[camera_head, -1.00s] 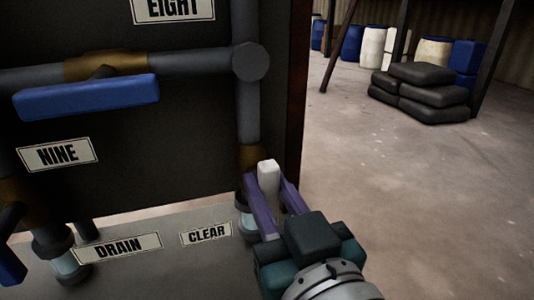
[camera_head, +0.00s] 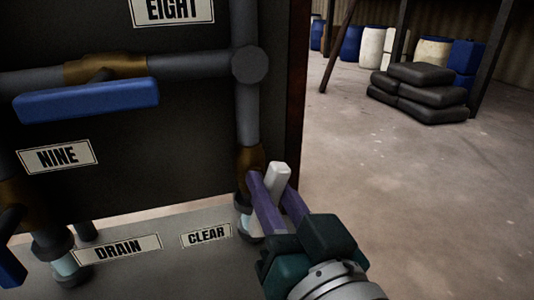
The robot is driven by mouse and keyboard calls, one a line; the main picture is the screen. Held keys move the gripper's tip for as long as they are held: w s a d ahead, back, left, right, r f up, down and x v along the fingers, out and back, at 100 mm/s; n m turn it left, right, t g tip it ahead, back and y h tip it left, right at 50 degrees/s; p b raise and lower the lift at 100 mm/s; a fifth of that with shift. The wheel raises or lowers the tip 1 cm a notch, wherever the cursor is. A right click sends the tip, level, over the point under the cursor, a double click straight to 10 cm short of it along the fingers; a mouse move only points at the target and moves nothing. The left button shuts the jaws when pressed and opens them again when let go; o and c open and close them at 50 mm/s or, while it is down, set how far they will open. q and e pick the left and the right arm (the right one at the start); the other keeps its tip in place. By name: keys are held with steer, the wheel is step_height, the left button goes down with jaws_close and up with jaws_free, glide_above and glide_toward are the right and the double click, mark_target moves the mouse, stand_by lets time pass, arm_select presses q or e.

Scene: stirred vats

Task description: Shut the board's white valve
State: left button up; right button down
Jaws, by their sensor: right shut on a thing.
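The white valve's handle (camera_head: 280,175) is at the lower right of the dark board (camera_head: 180,130), by a brass valve body (camera_head: 250,161) on the vertical grey pipe. The handle's top leans a little to the right; its lower part is mostly hidden by my fingers. My right gripper (camera_head: 271,188), with purple fingers, is shut on this handle, one finger on each side. My left gripper is not in view.
A blue valve handle (camera_head: 87,99) lies near level on the upper left pipe. Labels NINE (camera_head: 57,156), DRAIN (camera_head: 117,248) and CLEAR (camera_head: 206,235) are near. Black sacks (camera_head: 420,92) and drums stand far back on open floor.

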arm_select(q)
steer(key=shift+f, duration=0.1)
arm_select(e)
steer(key=m, duration=0.3)
steer(key=shift+d+f+m, duration=0.15)
steer(key=shift+d+m, duration=0.05)
steer(key=shift+m, duration=0.2)
arm_select(q)
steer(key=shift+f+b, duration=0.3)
steer(key=shift+b, duration=0.1)
arm_select(e)
steer(key=m, duration=0.3)
steer(key=shift+w+d+f+m, duration=0.1)
steer(key=shift+d+f+m, duration=0.05)
steer(key=shift+m, duration=0.15)
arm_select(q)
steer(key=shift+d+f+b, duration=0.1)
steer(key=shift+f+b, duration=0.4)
arm_select(e)
steer(key=m, duration=0.4)
steer(key=shift+d+f, duration=0.1)
steer(key=shift+f, duration=0.15)
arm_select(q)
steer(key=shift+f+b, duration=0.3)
arm_select(e)
steer(key=shift+f+m, duration=0.15)
steer(key=shift+m, duration=1.25)
steer(key=c, duration=0.7)
jaws_free()
